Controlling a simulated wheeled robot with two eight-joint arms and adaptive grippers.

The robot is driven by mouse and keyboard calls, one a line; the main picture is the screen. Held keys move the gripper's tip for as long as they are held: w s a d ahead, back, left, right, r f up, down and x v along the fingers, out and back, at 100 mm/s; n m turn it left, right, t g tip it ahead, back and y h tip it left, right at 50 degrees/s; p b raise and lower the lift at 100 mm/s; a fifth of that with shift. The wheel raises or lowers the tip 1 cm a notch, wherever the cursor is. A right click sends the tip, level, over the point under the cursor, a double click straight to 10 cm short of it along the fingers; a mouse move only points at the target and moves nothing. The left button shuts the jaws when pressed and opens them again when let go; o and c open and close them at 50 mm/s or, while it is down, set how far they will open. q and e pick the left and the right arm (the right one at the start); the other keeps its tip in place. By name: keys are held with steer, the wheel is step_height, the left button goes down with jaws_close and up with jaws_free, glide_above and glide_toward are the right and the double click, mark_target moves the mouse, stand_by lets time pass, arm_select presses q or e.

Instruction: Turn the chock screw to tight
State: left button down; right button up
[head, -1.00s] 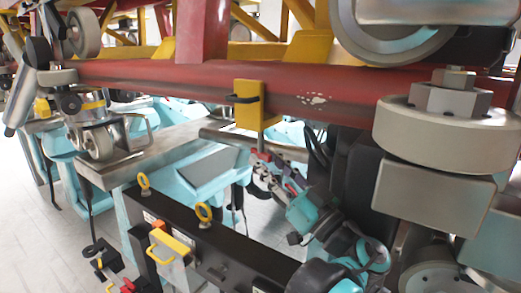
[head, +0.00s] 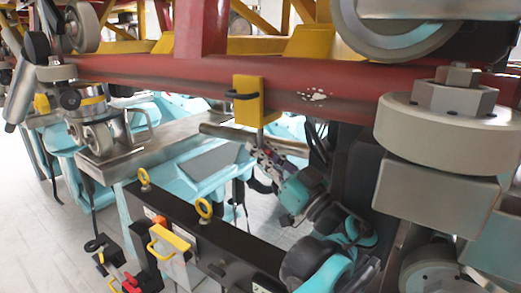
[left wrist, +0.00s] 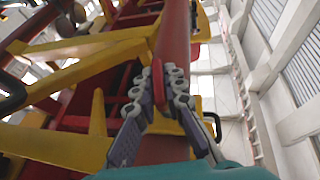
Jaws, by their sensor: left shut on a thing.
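The yellow chock (head: 247,103) sits on the red rail (head: 200,85), with a dark loop on its left side. A thin screw stem (head: 260,133) comes down from its underside. My left gripper (head: 258,148) reaches up from the lower right to the lower end of this stem. In the left wrist view, the two jointed grey and purple fingers of my left gripper (left wrist: 163,90) are shut on a red handle (left wrist: 158,82) just below the rail. The fingers hide part of the handle, so its angle is hard to read. My right gripper is not in view.
Large wheels (head: 445,125) fill the right side. A grey metal bench (head: 125,160) and turquoise parts (head: 205,170) lie behind. A black beam (head: 180,220) with yellow eyebolts (head: 204,209) crosses the front. A yellow-handled box (head: 170,245) stands beside it.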

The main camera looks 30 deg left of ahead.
arm_select(q)
steer(key=shift+n+g+y, duration=0.5)
steer(key=shift+n+g, duration=0.9)
steer(key=shift+g, duration=1.1)
steer(key=c, duration=1.6)
jaws_free()
steer(key=shift+m+t, duration=0.3)
steer(key=shift+t, duration=0.3)
